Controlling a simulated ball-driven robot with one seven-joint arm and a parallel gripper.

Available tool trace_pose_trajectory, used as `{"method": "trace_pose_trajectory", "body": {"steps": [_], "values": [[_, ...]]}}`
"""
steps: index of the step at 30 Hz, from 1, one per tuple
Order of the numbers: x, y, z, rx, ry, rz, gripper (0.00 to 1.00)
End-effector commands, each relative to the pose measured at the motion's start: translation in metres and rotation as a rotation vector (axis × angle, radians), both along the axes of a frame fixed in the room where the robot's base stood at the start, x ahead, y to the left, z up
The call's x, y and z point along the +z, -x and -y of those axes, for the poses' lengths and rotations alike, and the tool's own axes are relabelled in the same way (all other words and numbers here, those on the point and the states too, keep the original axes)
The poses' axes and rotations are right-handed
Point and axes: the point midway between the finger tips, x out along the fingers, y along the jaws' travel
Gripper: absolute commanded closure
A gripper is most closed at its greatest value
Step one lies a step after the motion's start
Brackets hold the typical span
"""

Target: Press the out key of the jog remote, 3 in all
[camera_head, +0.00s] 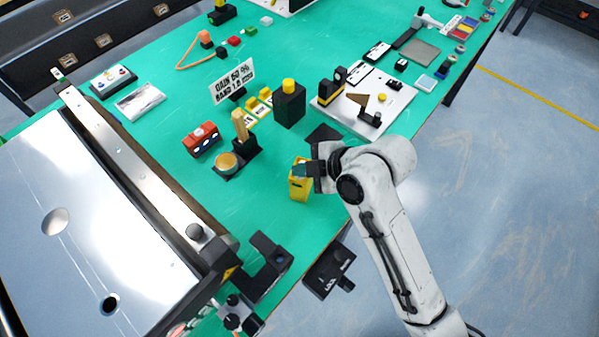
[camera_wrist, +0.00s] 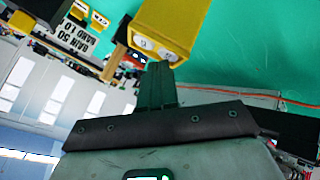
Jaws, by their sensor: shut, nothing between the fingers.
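The jog remote, a yellow box (camera_head: 299,188), stands on the green table near its front right edge. In the wrist view the yellow box (camera_wrist: 178,22) shows two pale round keys (camera_wrist: 155,48) on its near face; their marks are too small to read. My gripper (camera_head: 305,171) is at the top of the box and covers part of it in the head view. In the wrist view the shut fingers (camera_wrist: 160,68) end just short of the keys or at them. I cannot tell whether they touch.
A round orange-topped piece (camera_head: 227,161) and a red box (camera_head: 201,139) stand to the left. A black box with a yellow knob (camera_head: 289,104) and a white board (camera_head: 386,118) are behind. A sign (camera_head: 232,82) stands farther back. A large metal conveyor (camera_head: 95,215) fills the left.

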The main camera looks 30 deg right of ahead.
Motion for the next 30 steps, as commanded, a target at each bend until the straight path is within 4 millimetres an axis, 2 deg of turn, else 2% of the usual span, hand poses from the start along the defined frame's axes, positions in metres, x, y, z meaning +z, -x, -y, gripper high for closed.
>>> {"method": "trace_pose_trajectory", "body": {"steps": [20,30], "values": [[-0.005,0.000,0.000,-0.001,0.000,-0.002,1.00],[0.009,0.000,0.000,-0.001,0.000,-0.002,1.00]]}}
